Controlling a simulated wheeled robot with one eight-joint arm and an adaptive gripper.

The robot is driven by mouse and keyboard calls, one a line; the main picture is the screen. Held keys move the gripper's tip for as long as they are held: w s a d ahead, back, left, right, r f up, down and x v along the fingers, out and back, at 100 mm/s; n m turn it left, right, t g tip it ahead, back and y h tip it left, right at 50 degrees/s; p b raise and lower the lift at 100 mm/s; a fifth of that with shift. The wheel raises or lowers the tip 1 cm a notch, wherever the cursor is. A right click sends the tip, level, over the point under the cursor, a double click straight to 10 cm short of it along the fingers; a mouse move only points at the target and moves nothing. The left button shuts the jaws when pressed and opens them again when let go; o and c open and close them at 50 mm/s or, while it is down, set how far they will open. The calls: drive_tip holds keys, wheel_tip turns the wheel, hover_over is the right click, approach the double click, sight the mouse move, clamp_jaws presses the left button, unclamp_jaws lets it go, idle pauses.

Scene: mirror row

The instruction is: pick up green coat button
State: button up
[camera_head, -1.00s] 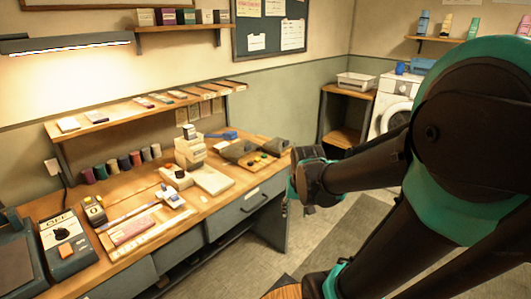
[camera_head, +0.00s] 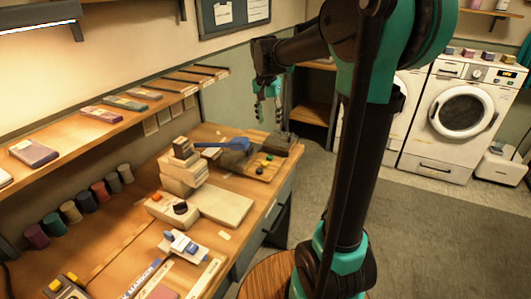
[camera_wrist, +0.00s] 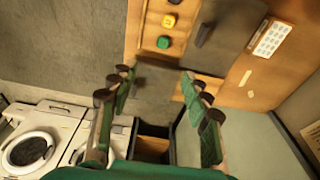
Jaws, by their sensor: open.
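The green coat button (camera_wrist: 164,42) lies on a small wooden board (camera_wrist: 150,30) in the wrist view, ahead of my fingertips, with a yellow button (camera_wrist: 169,21) beyond it. In the head view the green button (camera_head: 262,155) is small among other buttons on the board at the far end of the workbench. My gripper (camera_head: 269,112) hangs fingers down above that end of the bench, apart from the button. In the wrist view my gripper (camera_wrist: 157,82) is open, with nothing between its fingers.
A dark block (camera_head: 277,142) stands beside the board, and a blue-handled tool (camera_head: 222,144) is to its left. A wooden shelf (camera_head: 130,108) runs above the back. Washing machines (camera_head: 462,115) stand right, across open floor.

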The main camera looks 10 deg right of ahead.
hover_over(270, 156)
drive_tip(key=f, duration=1.1)
drive_tip(key=shift+s+a+f, duration=0.15)
drive_tip(key=shift+s+f, duration=0.1)
drive_tip(key=shift+f, duration=0.05)
drive_tip(key=shift+w+f, duration=0.15)
drive_tip(key=shift+f, duration=2.6)
drive_tip(key=shift+c, duration=0.5)
drive_tip(key=c, duration=0.7)
